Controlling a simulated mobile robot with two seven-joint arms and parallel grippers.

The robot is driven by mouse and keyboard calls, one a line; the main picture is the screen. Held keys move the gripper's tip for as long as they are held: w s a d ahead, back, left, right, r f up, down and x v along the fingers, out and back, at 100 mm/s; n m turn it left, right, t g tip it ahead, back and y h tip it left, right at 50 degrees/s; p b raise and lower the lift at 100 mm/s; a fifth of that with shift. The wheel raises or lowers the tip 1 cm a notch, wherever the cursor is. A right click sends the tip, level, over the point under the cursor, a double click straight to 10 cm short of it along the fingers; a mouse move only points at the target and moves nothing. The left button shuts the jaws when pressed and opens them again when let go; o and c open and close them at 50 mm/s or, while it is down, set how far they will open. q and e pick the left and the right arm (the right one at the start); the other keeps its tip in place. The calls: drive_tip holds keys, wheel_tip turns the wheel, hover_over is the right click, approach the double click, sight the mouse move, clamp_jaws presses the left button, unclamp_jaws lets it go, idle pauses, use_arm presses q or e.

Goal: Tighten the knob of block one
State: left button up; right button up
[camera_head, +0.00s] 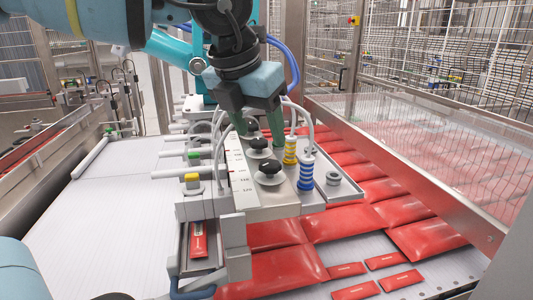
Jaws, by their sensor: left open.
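The vacuum picker block (285,203) is a grey metal head above the conveyor. On its top are black round knobs on pale discs, a front one (269,168) and one behind it (259,143). I cannot tell which belongs to block one. My left gripper (260,137) reaches down from above with two green fingers, open and apart. Its fingertips are close to the rear knobs, one on either side of them in the picture; whether they touch is unclear. Part of that area is hidden by the fingers. My right gripper is not in view.
Yellow (290,151) and blue (307,172) bellows with hoses stand right of the knobs. Red packets (410,210) lie around the block. A white conveyor (110,215) is clear at left. A clear guard (440,140) stands at right, mesh fencing behind.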

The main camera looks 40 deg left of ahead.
sight(269, 164)
use_arm(q)
drive_tip(key=x, duration=0.6)
drive_tip(key=shift+w+a, duration=0.1)
drive_tip(key=shift+w+f, duration=0.25)
drive_tip(key=shift+f, duration=0.35)
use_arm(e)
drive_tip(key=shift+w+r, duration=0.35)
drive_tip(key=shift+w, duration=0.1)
